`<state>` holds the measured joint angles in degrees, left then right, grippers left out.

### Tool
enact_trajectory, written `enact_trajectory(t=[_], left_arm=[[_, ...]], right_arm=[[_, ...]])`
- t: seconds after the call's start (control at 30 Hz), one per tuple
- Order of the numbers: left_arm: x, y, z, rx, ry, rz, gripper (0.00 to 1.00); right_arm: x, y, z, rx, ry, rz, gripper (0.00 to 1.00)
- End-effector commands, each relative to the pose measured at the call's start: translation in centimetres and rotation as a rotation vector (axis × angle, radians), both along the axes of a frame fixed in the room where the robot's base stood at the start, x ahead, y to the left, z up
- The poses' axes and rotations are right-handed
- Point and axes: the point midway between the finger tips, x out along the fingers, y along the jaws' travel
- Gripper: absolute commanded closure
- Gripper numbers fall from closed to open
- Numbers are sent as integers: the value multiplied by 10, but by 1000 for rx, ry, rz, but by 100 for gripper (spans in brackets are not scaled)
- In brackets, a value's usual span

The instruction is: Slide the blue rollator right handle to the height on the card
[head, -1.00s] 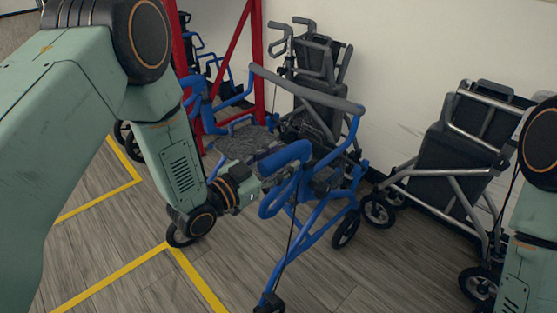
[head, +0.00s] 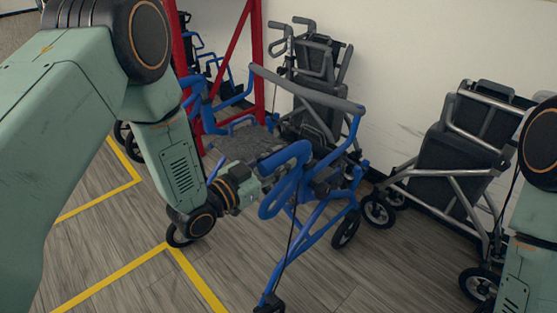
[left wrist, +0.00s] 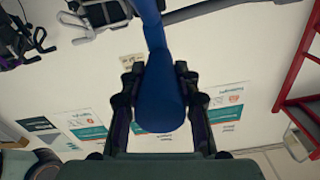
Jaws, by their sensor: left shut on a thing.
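The blue rollator (head: 325,225) stands on the floor in the middle of the head view, with a grey backrest bar and a dark seat. Its near handle (head: 288,158) is a thick blue loop. My left gripper (head: 268,178) is at this handle. In the left wrist view the blue handle (left wrist: 160,98) lies between the two dark fingers of my left gripper (left wrist: 158,75), which is shut on it. My right arm shows at the right edge of the head view, but its gripper is out of sight. I cannot make out a height card.
A folded grey rollator (head: 455,160) stands at the right by the wall. A dark folded one (head: 315,85) stands behind the blue rollator. A red frame (head: 258,60) rises at the back left. Yellow lines (head: 115,278) mark the floor. Posters (left wrist: 80,125) hang on the wall.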

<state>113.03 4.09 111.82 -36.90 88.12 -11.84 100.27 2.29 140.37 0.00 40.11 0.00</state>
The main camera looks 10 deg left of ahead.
Motion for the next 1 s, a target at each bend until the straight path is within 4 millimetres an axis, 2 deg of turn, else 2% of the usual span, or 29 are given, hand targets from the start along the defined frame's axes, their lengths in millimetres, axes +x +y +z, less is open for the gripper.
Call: enact_trajectory(t=[0.4,0.7,0.73,1.0], left_arm=[[1,0,30,-4,-7,-1,100],[1,0,28,-2,-7,0,100],[1,0,28,-2,-6,0,67],[1,0,26,0,-2,0,46]], right_arm=[[0,0,26,0,0,0,60],[0,0,24,0,0,0,60],[0,0,24,0,0,0,60],[0,0,24,0,0,0,60]])
